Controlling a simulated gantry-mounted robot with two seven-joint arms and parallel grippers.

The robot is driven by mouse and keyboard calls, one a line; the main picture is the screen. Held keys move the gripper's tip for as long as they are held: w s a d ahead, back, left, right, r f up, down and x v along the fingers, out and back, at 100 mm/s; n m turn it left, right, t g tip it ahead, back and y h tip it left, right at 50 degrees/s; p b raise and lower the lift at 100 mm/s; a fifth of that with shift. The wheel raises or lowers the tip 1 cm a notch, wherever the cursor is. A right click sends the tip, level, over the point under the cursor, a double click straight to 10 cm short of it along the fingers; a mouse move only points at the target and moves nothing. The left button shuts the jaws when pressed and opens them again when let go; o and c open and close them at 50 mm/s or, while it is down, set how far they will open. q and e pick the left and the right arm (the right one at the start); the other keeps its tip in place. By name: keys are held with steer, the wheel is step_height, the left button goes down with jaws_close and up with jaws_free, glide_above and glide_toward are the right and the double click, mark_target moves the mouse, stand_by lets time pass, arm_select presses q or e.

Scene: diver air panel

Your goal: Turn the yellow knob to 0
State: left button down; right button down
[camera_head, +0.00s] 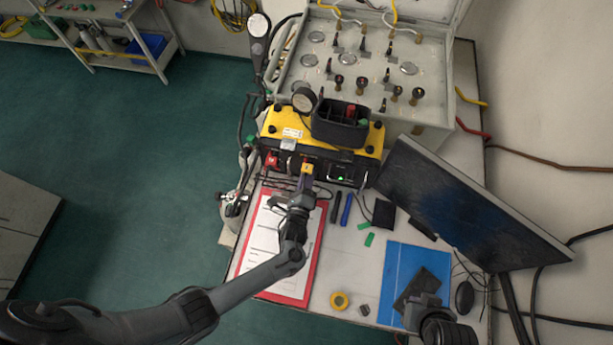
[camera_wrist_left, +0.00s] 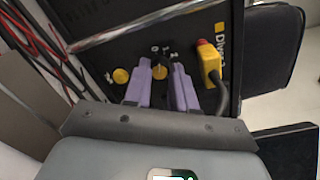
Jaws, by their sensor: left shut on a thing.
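In the head view, my left gripper (camera_head: 305,183) reaches the front of the yellow and black air panel (camera_head: 283,124); the knob is not clear there. My right gripper (camera_head: 420,292) is dark and low at the right; its jaws are unclear.
A red clipboard (camera_head: 316,255) lies below my left arm. A monitor (camera_head: 470,205) stands at the right.

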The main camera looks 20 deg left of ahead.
arm_select(q)
steer(key=shift+n, duration=1.6)
steer(key=c, duration=0.9)
jaws_free()
steer(key=s, duration=0.3)
steer(key=s+d, duration=0.1)
steer(key=s, duration=0.3)
steer(key=s+d, duration=0.1)
steer(key=s, duration=0.2)
steer(key=shift+s+r, duration=0.2)
steer(key=shift+s, duration=0.1)
